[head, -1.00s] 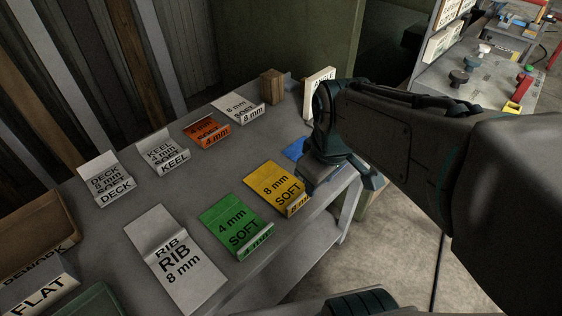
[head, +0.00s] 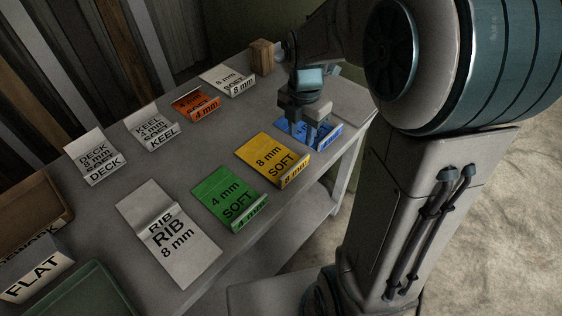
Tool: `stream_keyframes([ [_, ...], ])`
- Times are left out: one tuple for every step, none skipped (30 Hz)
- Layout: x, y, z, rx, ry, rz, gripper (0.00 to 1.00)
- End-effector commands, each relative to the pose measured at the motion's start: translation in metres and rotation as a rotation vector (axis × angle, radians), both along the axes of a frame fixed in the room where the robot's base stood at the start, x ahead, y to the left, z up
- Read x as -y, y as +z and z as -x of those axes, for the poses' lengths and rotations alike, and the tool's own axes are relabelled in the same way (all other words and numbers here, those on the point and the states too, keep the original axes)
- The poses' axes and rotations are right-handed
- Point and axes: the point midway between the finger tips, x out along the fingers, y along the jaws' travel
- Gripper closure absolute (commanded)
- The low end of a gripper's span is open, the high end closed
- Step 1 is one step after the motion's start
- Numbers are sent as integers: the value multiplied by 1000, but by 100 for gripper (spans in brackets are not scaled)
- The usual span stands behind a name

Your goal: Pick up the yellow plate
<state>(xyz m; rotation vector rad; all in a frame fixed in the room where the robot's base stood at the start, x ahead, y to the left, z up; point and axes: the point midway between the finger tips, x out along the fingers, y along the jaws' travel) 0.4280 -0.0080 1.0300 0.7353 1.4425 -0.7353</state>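The yellow plate (head: 268,153), marked "8 mm SOFT", lies on the grey table near its front edge, with a bent lip toward the edge. It is fully visible, between the green plate and the blue plate. My gripper (head: 306,122) points down over the blue plate (head: 325,137), to the right of and beyond the yellow plate and apart from it. Its fingers look spread, and they partly hide the blue plate. Whether they touch the blue plate is not clear.
The green plate (head: 225,193) lies close on the left of the yellow one, and a white RIB plate (head: 175,245) beyond that. An orange plate (head: 195,102) and several white plates stand in the back row. A wooden block (head: 262,57) is at the far end. A brown tray (head: 30,215) is at left.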

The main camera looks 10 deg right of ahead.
Motion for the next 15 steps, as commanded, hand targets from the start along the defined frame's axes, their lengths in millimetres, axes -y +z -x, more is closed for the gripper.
stream_keyframes([
  [0,-8,0,-5,3,0,65],
  [0,-14,1,-6,4,1,65],
  [0,-22,1,-6,3,0,65],
  [-1,-28,1,-8,3,-1,65],
  [-1,-34,1,-6,3,0,65],
  [-1,-43,1,-6,3,0,65],
  [-1,-49,1,-7,3,0,65],
  [-1,-54,1,-6,3,1,65],
  [-1,-61,1,-5,3,0,65],
  [-1,-65,1,-5,2,0,65],
  [-1,-68,1,-4,2,-1,65],
  [-1,-73,1,-4,2,0,65],
  [-1,-75,1,-4,1,0,65],
  [-1,-77,0,-2,1,0,65],
  [-1,-78,0,-1,1,0,65],
])
